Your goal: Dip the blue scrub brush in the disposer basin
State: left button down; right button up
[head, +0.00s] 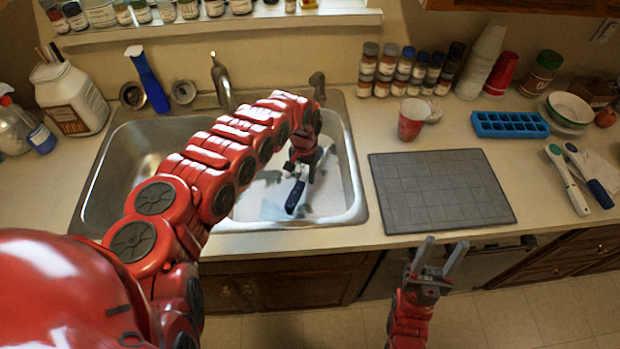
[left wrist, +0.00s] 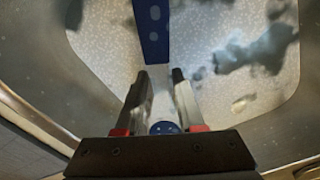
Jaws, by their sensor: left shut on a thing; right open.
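My left gripper (head: 301,168) is shut on the blue scrub brush (head: 296,196), which has blue and white parts, and holds it inside the right-hand basin (head: 335,212). I cannot tell whether the brush touches the basin floor. In the left wrist view the brush (left wrist: 153,32) runs between the fingers (left wrist: 159,78), with a blue end near the palm. Pale basin floor with dark grey-blue patches (left wrist: 258,48) shows beyond it. My left arm hides part of the sink. My right gripper (head: 440,260) is open and empty in front of the counter edge.
A faucet (head: 222,82) stands behind the sink. A grey mat (head: 440,190) and red cup (head: 412,120) are right of it. A blue ice tray (head: 510,124) and two long-handled utensils (head: 568,180) lie further right. A white jug (head: 70,98) stands left.

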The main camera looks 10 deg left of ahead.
aim_at(305, 174)
pick_arm(q)
notch_tip(305, 174, up, 9)
jog(key=p, duration=0.6)
jog(key=shift+f, duration=0.1)
jog(key=shift+f, duration=0.1)
dwell(0.5)
